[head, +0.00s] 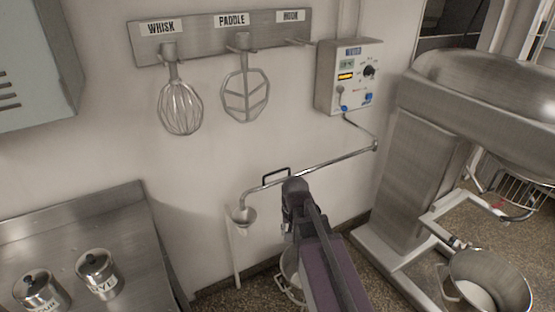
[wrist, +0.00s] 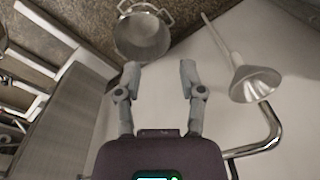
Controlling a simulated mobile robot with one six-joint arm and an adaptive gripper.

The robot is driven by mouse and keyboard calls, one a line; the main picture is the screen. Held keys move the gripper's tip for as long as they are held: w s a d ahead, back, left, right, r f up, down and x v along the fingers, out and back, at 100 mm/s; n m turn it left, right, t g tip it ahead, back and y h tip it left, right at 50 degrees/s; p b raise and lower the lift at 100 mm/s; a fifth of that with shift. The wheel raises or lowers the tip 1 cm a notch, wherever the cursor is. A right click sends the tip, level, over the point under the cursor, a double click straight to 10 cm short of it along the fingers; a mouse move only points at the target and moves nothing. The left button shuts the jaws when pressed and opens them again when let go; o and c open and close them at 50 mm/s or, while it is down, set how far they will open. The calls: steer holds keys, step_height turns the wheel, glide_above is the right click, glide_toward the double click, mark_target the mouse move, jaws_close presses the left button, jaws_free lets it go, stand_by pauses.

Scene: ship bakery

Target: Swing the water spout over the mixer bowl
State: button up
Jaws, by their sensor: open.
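The water spout (head: 320,165) is a thin metal pipe along the wall. It runs left from a joint below the water box to a funnel-shaped end (head: 243,215), which also shows in the wrist view (wrist: 255,84). A black loop handle (head: 276,175) stands on the pipe. The mixer bowl (head: 487,283) sits low at the right, under the mixer head (head: 490,100), far from the spout end. My gripper (wrist: 157,78) is open and empty in the wrist view. In the head view my gripper (head: 294,190) is close to the handle; its fingertips are unclear and I cannot tell whether they touch.
A metal pot (wrist: 142,38) stands on the floor below my gripper. The water box (head: 348,78) is on the wall. A whisk (head: 180,108) and paddle (head: 245,95) hang from a rack. Two labelled canisters (head: 98,272) stand on a steel counter (head: 125,225) at left.

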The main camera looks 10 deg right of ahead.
mark_target(278, 172)
steer(key=w+d+r+m+t+p, duration=0.1)
steer(key=w+r+m+p, duration=0.9)
steer(key=w+r+p, duration=0.9)
step_height(278, 172, up, 3)
steer(key=shift+w+r+m+p, duration=0.1)
steer(key=shift+w+m+p, duration=0.3)
steer(key=shift+p, duration=0.25)
steer(key=f+b, duration=0.4)
steer(key=w+f+b, duration=0.1)
steer(key=f+b, duration=0.4)
steer(key=w+a+f+b, duration=0.1)
steer(key=f+b, duration=0.3)
steer(key=shift+w+f+b, duration=0.25)
steer(key=shift+f+b, duration=0.05)
steer(key=shift+d, duration=0.1)
